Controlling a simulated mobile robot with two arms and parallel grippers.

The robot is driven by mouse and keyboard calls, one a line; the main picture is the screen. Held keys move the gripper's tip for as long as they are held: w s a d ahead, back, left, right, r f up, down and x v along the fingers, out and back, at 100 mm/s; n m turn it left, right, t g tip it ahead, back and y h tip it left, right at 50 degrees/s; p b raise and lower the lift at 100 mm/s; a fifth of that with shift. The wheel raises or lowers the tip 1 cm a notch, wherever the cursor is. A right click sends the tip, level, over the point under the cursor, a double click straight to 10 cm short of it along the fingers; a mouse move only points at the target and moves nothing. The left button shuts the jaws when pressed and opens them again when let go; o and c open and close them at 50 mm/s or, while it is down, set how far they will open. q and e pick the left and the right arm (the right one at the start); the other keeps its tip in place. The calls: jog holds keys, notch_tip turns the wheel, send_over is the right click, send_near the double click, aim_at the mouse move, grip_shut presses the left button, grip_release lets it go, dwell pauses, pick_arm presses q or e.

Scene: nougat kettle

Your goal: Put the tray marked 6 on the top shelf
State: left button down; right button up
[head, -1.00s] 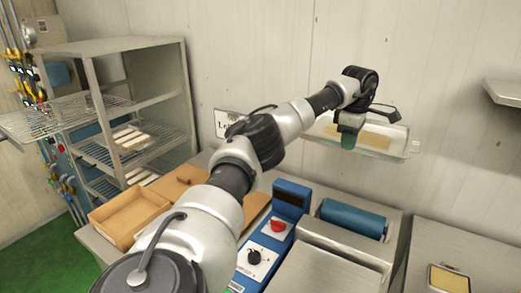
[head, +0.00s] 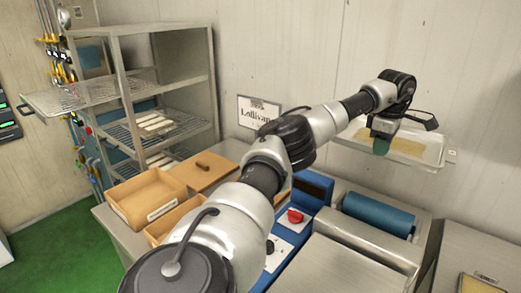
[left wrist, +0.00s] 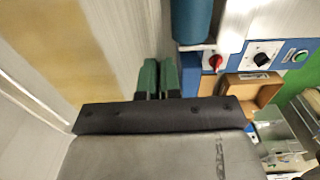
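A pale metal tray (head: 432,163) with a flat yellowish slab (head: 407,146) in it is held in the air near the back wall, on the right of the head view. A small tag sits at its right end; no number can be read. My left gripper (head: 380,142) is at the tray's near left side. In the left wrist view its green fingertips (left wrist: 158,78) are close together on the tray's side wall, with the slab (left wrist: 75,50) to the left. The metal rack (head: 165,82) with several shelves stands at the left. My right gripper is out of view.
Wire shelves (head: 170,128) in the rack hold pale bars; one wire shelf (head: 85,97) juts out left. Below are wooden boxes (head: 148,197), a blue control panel with a red knob (head: 295,216), and a blue roller (head: 378,214). Green floor (head: 65,235) is clear at the lower left.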

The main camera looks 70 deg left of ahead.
pick_arm(q)
jog(key=shift+s+f+b, duration=0.1)
jog(key=shift+f+b, duration=5.9)
jog(key=shift+f, duration=7.8)
jog(key=shift+f, duration=0.1)
jog(key=c, duration=1.3)
grip_release()
jog(key=shift+c, duration=0.2)
